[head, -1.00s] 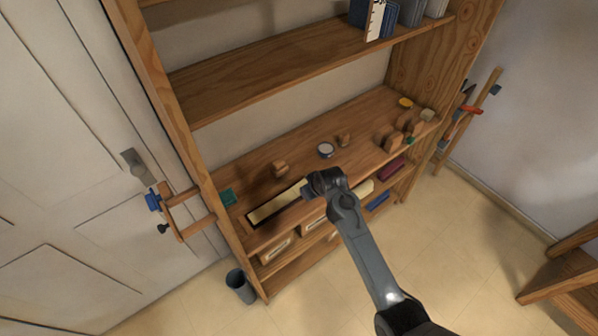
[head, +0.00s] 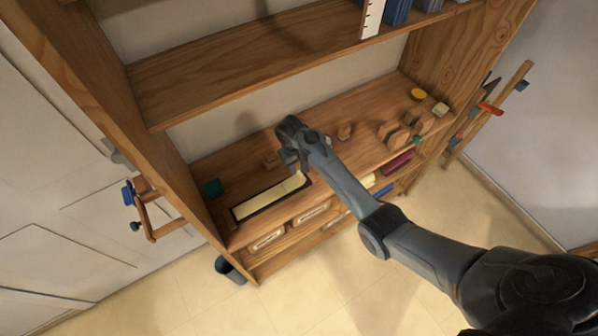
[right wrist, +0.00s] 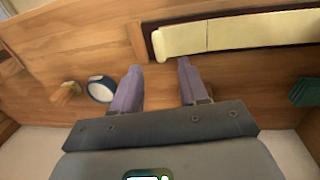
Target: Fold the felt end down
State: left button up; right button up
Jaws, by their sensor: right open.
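A long cream strip (head: 270,194) lies in a dark shallow tray (head: 236,217) on the shelf's front left. In the right wrist view the cream strip (right wrist: 225,34) runs across the top, with a seam and a slightly rounded, raised-looking end at the left; I cannot tell whether that end is felt. My right gripper (head: 284,160) is above the shelf, just behind the strip's right end in the head view. In the wrist view its two purple fingers (right wrist: 158,70) are apart with nothing between them, beside that end. My left gripper is not in view.
A teal block (head: 211,187) stands left of the tray. A round tin (right wrist: 101,89) and a small wooden piece (right wrist: 66,92) lie on the shelf. Several wooden pieces (head: 393,135) stand farther right. An upper shelf (head: 230,85) overhangs behind; a wooden side panel (head: 150,140) bounds the left.

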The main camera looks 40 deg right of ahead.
aim_at(301, 175)
jog(key=shift+d+f+b, duration=0.1)
jog(key=shift+d+f, duration=0.1)
jog(key=shift+f, duration=0.95)
jog(key=shift+d+f+b, duration=0.15)
jog(key=shift+f, duration=0.95)
jog(key=shift+d+f+b, duration=0.1)
jog(key=shift+d+f, duration=0.1)
jog(key=shift+f, duration=0.95)
jog(key=shift+c, duration=0.4)
grip_shut()
jog(key=shift+r, duration=0.1)
